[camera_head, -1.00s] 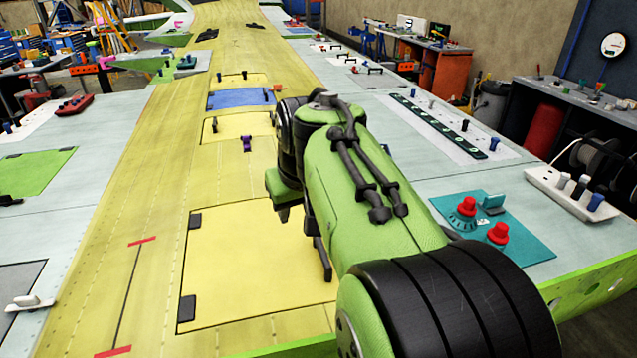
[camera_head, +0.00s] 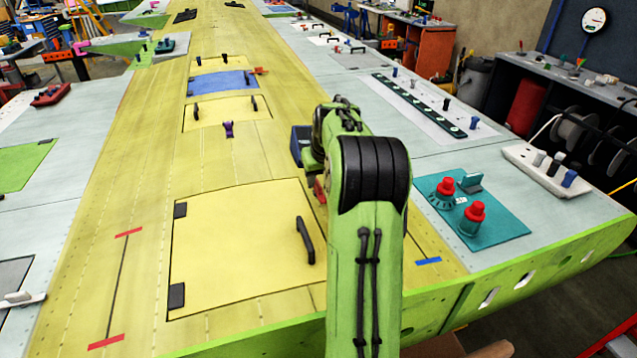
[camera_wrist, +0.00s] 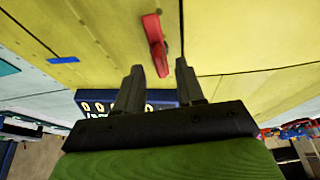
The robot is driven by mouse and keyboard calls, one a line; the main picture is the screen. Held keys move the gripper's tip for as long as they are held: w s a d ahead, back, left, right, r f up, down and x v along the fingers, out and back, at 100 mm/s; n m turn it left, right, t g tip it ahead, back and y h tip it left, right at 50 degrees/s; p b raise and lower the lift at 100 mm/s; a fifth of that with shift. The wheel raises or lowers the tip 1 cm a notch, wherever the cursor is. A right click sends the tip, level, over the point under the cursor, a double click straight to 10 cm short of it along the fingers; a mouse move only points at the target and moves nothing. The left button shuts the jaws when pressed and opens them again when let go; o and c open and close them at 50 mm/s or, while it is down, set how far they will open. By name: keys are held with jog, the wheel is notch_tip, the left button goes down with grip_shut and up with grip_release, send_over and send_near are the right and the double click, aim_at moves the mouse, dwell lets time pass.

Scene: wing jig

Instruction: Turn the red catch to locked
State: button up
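The red catch (camera_wrist: 155,42) shows in the wrist view as a short red lever on a yellow panel, running nearly up and down the picture with a slight tilt. In the head view only a bit of red (camera_head: 320,192) shows beside my arm; the rest is hidden. My gripper (camera_wrist: 158,68) is open, with its two dark fingers apart on either side of the catch's lower end. I cannot tell whether a finger touches the catch or how far it reaches down. The fingertips are hidden in the head view.
A dark blue box with number wheels (camera_wrist: 95,102) stands close behind the fingers in the wrist view. A yellow hatch with a black handle (camera_head: 306,240) lies left of my arm. A teal panel with red knobs (camera_head: 500,224) is to the right.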

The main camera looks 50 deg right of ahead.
jog(key=shift+x, duration=1.05)
grip_shut()
